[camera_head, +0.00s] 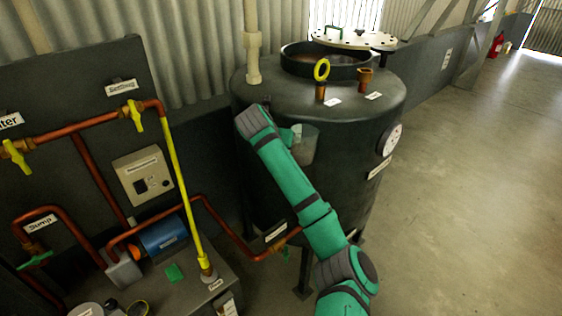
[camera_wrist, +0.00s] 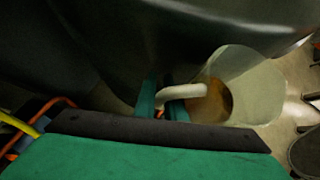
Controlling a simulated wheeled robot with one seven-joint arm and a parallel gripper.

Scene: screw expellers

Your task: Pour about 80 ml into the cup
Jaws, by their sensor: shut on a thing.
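A clear jug (camera_wrist: 250,85) with a pale handle (camera_wrist: 185,93) shows in the wrist view, with brown liquid (camera_wrist: 217,100) visible in it. My gripper (camera_wrist: 162,103) is shut on the handle, the fingers on either side of it. In the head view the jug (camera_head: 303,147) is held in front of the dark tank's side, partly hidden by my arm. A small orange-brown cup-shaped fitting (camera_head: 365,78) stands on the tank top, above and right of the jug. I cannot tell for certain whether it is the task's cup.
The dark tank (camera_head: 340,190) stands close behind the jug. Copper pipes (camera_head: 90,125) and a yellow pipe (camera_head: 181,180) are at left. Open floor (camera_head: 475,190) lies to the right.

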